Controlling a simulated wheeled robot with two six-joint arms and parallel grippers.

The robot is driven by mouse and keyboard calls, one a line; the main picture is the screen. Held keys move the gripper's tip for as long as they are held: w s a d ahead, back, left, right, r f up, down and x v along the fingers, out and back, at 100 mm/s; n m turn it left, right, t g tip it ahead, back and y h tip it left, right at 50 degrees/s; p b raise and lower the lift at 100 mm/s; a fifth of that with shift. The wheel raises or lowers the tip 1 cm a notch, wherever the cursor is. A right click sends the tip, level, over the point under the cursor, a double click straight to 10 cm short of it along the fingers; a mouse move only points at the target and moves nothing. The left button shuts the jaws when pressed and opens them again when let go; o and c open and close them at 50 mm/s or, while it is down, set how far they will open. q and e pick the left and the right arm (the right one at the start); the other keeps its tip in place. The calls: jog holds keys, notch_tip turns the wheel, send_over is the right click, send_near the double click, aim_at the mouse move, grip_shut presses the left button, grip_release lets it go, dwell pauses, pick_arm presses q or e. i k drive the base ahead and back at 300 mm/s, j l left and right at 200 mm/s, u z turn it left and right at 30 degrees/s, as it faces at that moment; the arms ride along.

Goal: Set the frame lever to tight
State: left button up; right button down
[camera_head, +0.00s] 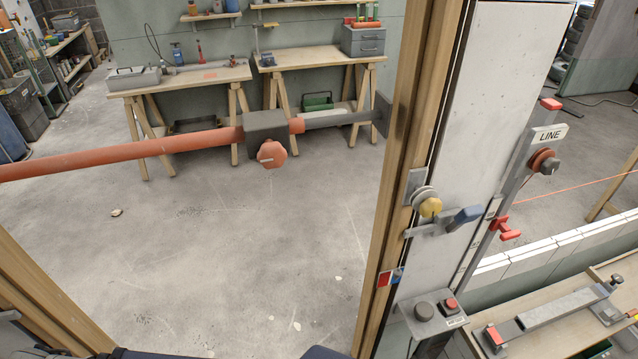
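A wooden frame post (418,110) stands right of centre. On it is a round metal pivot with a yellow knob (430,207). A grey lever arm with a blue grip (465,217) extends right from there, roughly level and tilted slightly up. I take this as the frame lever; no tight marking is readable. A small red and blue plate (385,278) sits lower on the post. An orange strut (130,153) crosses the opening to the post, with a grey block (265,127) and a red knob (271,153). Neither of my grippers is in view.
A white panel (500,90) beside the post carries a rail with a LINE plate (549,134) and a red clamp (506,228). A low bench (540,315) is at lower right. Open floor lies beyond the strut.

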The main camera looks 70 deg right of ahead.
aim_at(469, 213)
jog(key=k+z, duration=0.2)
jog(key=z, duration=3.05)
